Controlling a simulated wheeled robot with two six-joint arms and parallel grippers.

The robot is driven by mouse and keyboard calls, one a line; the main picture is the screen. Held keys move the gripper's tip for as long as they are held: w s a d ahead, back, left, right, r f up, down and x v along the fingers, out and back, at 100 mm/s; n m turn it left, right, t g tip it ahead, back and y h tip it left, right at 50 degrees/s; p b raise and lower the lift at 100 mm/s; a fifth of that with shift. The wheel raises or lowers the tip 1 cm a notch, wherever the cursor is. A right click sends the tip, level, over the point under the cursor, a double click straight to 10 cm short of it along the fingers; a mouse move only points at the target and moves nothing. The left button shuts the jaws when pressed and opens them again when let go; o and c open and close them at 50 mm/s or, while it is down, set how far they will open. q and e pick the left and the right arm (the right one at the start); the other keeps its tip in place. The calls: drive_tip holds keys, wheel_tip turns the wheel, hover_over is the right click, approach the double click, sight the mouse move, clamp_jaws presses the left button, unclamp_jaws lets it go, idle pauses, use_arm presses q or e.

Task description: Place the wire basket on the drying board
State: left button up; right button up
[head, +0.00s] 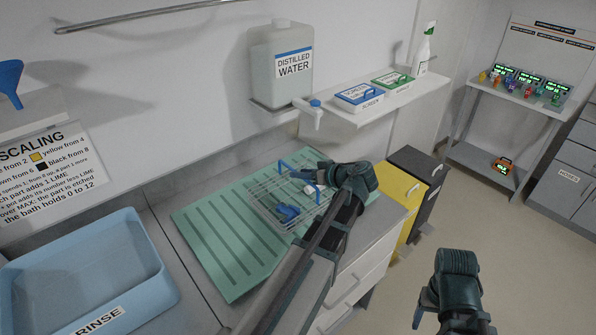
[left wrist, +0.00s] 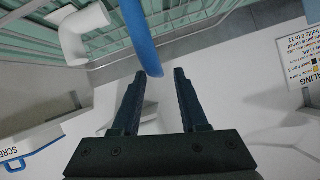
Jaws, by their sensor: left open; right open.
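The wire basket (head: 266,198) stands on the right part of the green ribbed drying board (head: 222,258). It has blue handles and holds a blue part (head: 287,213) and a white part, which also shows in the left wrist view (left wrist: 80,32). My left gripper (head: 308,174) is open at the basket's upper rim. In the left wrist view a blue handle (left wrist: 144,38) reaches between or just beyond the open fingertips (left wrist: 160,74); contact cannot be told. My left arm hides the basket's near right side. My right gripper (head: 424,308) is open, low over the floor, away from the counter.
The blue rinse tub (head: 140,262) stands left of the board. The distilled water tank (head: 280,75) with its tap hangs above the board's back. A wall shelf (head: 395,97) holds blue and green boxes and a spray bottle. Yellow and black bins stand right of the counter.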

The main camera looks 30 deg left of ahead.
use_arm(q)
drive_tip(key=p+v, duration=0.3)
drive_tip(key=v, duration=0.6)
drive_tip(key=shift+d+p, duration=0.35)
drive_tip(key=shift+d, duration=0.05)
drive_tip(key=shift+r, duration=0.15)
drive_tip(key=s+d+f+m+h, duration=0.3)
drive_tip(key=s+d+f+m, duration=0.1)
drive_tip(key=d, duration=0.4)
drive_tip(key=s+d+f+m+g+h, duration=0.1)
drive_tip(key=s+d+f+m+h, duration=0.3)
drive_tip(key=d, duration=0.5)
drive_tip(key=s+d+f+m+g+h, duration=0.1)
drive_tip(key=s+d+f+m+h, duration=0.3)
drive_tip(key=s+d+m, duration=0.4)
drive_tip(key=shift+d+m, duration=0.4)
drive_tip(key=shift+d, duration=0.3)
